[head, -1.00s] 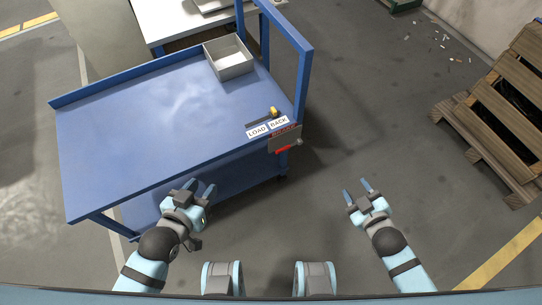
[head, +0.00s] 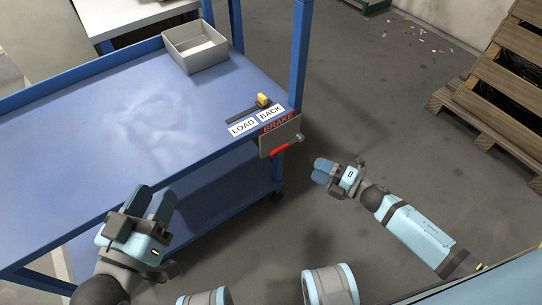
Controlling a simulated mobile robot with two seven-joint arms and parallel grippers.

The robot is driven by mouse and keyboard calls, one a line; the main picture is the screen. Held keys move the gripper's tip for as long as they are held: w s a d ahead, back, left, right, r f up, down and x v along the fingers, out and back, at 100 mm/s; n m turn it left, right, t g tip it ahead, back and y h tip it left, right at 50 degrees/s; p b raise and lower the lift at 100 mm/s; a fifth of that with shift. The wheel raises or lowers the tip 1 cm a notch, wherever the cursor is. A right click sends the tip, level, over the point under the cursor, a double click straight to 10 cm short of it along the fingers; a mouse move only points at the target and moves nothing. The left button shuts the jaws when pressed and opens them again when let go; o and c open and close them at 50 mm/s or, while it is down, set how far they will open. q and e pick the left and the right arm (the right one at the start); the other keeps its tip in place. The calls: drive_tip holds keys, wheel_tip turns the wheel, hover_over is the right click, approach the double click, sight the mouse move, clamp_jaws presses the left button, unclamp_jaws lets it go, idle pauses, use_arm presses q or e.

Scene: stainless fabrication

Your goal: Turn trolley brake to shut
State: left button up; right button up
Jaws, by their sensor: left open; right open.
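The blue trolley (head: 60,128) fills the left and middle of the head view. My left gripper (head: 150,203) is open and empty at the trolley's near edge, well left of the brake.
LOAD (head: 243,127) and BACK (head: 271,113) labels lie on the trolley's corner beside a yellow-ended tool (head: 263,100). A grey bin (head: 196,46) stands at the far side. A blue post (head: 301,50) rises behind the brake. Wooden pallets (head: 500,85) stand right; floor between is free.

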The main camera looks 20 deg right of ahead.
sight(281, 151)
drive_tip(key=b+x, duration=0.3)
drive_tip(key=x, duration=0.9)
drive_tip(key=shift+w+a, duration=0.2)
drive_tip(key=shift+a, duration=0.1)
drive_tip(key=shift+w+a, duration=0.3)
drive_tip(key=shift+w, duration=0.05)
use_arm(q)
drive_tip(key=shift+m+g, duration=0.4)
drive_tip(key=shift+g, duration=0.5)
wheel_tip(281, 151, down, 4)
drive_tip(key=shift+d+f, duration=0.1)
drive_tip(key=shift+d, duration=0.05)
use_arm(e)
clamp_jaws()
